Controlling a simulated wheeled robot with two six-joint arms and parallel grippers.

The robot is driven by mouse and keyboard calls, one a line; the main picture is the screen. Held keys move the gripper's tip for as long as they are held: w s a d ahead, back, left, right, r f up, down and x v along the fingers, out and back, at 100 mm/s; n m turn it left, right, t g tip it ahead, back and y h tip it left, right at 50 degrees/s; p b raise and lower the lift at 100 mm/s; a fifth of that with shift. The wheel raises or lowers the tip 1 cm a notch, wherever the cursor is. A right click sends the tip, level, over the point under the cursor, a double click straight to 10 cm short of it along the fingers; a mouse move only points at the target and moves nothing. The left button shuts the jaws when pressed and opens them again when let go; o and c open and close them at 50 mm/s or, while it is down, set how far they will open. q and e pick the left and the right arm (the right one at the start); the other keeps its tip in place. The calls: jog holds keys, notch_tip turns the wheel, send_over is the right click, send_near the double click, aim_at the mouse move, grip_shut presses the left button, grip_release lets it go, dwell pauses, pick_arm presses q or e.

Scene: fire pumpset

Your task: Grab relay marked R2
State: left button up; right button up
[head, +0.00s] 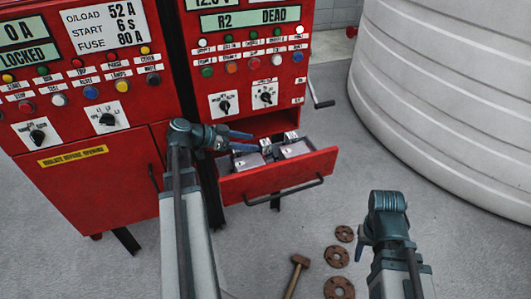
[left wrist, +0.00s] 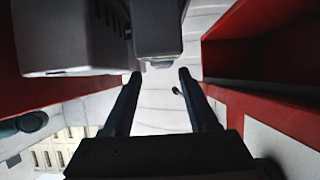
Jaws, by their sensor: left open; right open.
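An open red drawer (head: 278,184) holds relays, pale box-shaped parts with small white labels. One relay (head: 248,161) is on the left and another (head: 296,149) on the right; I cannot read which is marked R2. My left gripper (head: 246,141) is open and empty over the left back part of the drawer. In the left wrist view its fingers (left wrist: 161,75) are apart, with a grey relay body (left wrist: 157,28) just beyond and above the gap and a larger grey one (left wrist: 70,40) to the left. My right gripper (head: 362,246) is open and empty, off to the right over the floor.
The red cabinet (head: 90,185) stands at left; a panel display (head: 240,20) reads "R2 DEAD". Several rusty flanges (head: 337,257) and a hammer (head: 300,262) lie on the floor in front. A big white tank (head: 450,100) stands at right. The floor between drawer and tank is clear.

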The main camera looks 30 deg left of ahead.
aim_at(261, 143)
pick_arm(q)
jog(key=shift+x, duration=1)
jog(key=b+x, duration=0.2)
jog(key=x, duration=0.2)
jog(key=shift+w+a+f+b, duration=0.1)
jog(key=shift+w+f+b, duration=0.05)
jog(key=shift+f+b, duration=0.2)
jog(key=shift+w+d, duration=0.3)
jog(key=shift+w, duration=0.05)
jog(key=shift+c, duration=0.3)
grip_shut()
